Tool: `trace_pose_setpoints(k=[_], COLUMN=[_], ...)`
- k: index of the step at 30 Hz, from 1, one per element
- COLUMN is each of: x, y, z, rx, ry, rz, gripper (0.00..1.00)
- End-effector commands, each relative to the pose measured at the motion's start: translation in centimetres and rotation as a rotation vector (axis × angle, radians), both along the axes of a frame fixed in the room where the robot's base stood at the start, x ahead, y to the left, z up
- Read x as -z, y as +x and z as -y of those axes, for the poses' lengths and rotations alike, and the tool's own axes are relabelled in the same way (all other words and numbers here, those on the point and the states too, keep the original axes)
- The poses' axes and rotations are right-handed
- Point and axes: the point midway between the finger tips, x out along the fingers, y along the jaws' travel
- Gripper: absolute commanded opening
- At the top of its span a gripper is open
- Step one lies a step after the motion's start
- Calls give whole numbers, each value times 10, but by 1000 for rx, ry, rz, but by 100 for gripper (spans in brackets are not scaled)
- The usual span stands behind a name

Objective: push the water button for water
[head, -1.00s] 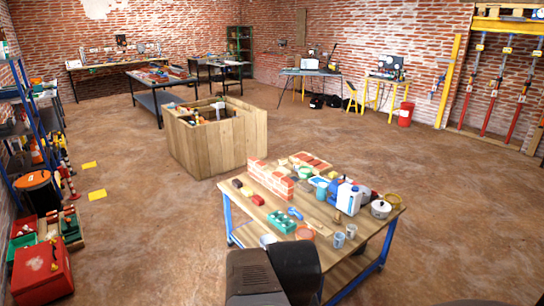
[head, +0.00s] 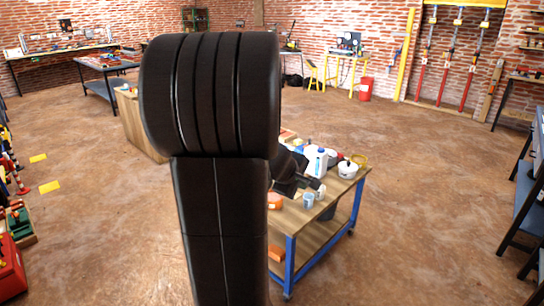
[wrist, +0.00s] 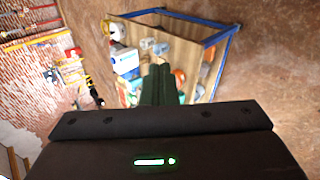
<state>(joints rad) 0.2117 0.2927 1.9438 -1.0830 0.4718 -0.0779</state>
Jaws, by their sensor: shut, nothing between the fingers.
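A white and blue container (head: 318,160) stands on the wooden worktable (head: 312,232), partly behind my gripper. It also shows in the wrist view (wrist: 126,63), left of my fingers. I cannot make out a water button on it or elsewhere. My gripper (head: 312,184) is over the table, partly hidden behind my own dark arm. In the wrist view my gripper (wrist: 160,68) has its dark fingers together with nothing between them. Two grey-blue cups, one of them here (head: 308,200), stand close to it. Whether the gripper touches anything is unclear.
An orange item (head: 274,202) lies near my arm, which hides the table's left part. A dark blue shelf (head: 530,190) stands at far right. Brown floor is clear between.

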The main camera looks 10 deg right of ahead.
Motion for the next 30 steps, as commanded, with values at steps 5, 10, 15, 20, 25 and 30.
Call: trace_pose_setpoints(k=[5,10,15,20,25,30], x=[72,147,219,255,263,262], y=[77,129,153,159,159,159], z=[41,73,95,106,109,108], rx=[-241,-487,-689,-793,-823,-822], ry=[-190,-330,-411,-441,-449,-449], rz=[-55,-152,-256,-314,-333,-332], gripper=[0,0,0,0,0,0])
